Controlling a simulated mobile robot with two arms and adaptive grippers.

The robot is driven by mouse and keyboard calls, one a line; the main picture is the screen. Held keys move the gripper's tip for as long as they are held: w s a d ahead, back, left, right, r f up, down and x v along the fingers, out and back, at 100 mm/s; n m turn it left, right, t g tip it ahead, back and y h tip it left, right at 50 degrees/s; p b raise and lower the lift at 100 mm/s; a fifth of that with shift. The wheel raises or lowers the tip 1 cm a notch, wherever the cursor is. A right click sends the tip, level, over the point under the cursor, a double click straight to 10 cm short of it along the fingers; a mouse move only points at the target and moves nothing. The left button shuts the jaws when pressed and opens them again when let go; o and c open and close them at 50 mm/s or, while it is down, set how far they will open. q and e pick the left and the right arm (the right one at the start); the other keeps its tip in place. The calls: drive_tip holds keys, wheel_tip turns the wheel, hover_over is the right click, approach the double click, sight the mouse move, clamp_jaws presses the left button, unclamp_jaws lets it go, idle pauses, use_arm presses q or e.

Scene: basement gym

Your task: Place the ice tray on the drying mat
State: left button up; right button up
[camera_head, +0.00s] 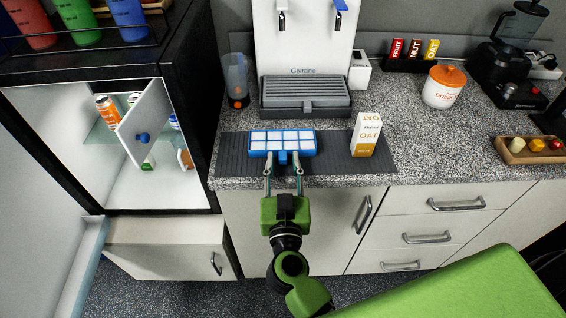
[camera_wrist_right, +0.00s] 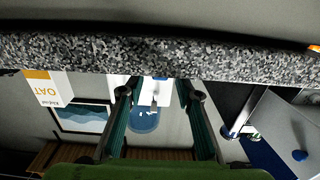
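The ice tray (camera_head: 283,141), blue with pale cells and a front tab, lies on the dark ribbed drying mat (camera_head: 232,160) at the front of the counter. The oat carton (camera_head: 366,135) stands upright on the mat to its right. My right gripper (camera_head: 284,172) is just in front of the tray, with its fingers spread apart around the tab's sides. In the right wrist view, the right gripper (camera_wrist_right: 158,95) also shows its fingers wide apart with nothing clearly held between them. I cannot make out the tray there. My left gripper is not in view.
A white dispenser with a grey drip tray (camera_head: 305,95) stands behind the mat. A dark tumbler (camera_head: 236,82) is at its left, an orange-lidded jar (camera_head: 443,87) at right. An open fridge (camera_head: 150,185) with cans stands left.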

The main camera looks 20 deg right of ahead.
drive_tip(key=b+v, duration=0.1)
drive_tip(key=v, duration=1.1)
drive_tip(key=a+f+n+g+y, duration=0.1)
drive_tip(key=a+f+n+y, duration=0.25)
drive_tip(key=f, duration=0.45)
drive_tip(key=a+f+n+y, duration=0.2)
drive_tip(key=a+f+y, duration=0.15)
drive_tip(key=f, duration=0.55)
drive_tip(key=s+f+n+g+y, duration=0.1)
drive_tip(key=s+f+g, duration=0.1)
drive_tip(key=f, duration=0.6)
drive_tip(key=s+f+n+g+y, duration=0.1)
drive_tip(key=s+f+g, duration=0.1)
drive_tip(key=f, duration=0.6)
drive_tip(key=s+d+f+g+h, duration=0.1)
drive_tip(key=s+d+f+g, duration=0.2)
drive_tip(key=s+d+f, duration=0.35)
drive_tip(key=s+d+f+g+h, duration=0.1)
drive_tip(key=s+d+f+g, duration=0.25)
drive_tip(key=s+f, duration=0.6)
drive_tip(key=s+d+f+m+g+h, duration=0.2)
drive_tip(key=s+d+f+g, duration=0.3)
drive_tip(key=s+d+f, duration=0.4)
drive_tip(key=shift+s+f, duration=0.4)
drive_tip(key=shift+s, duration=0.85)
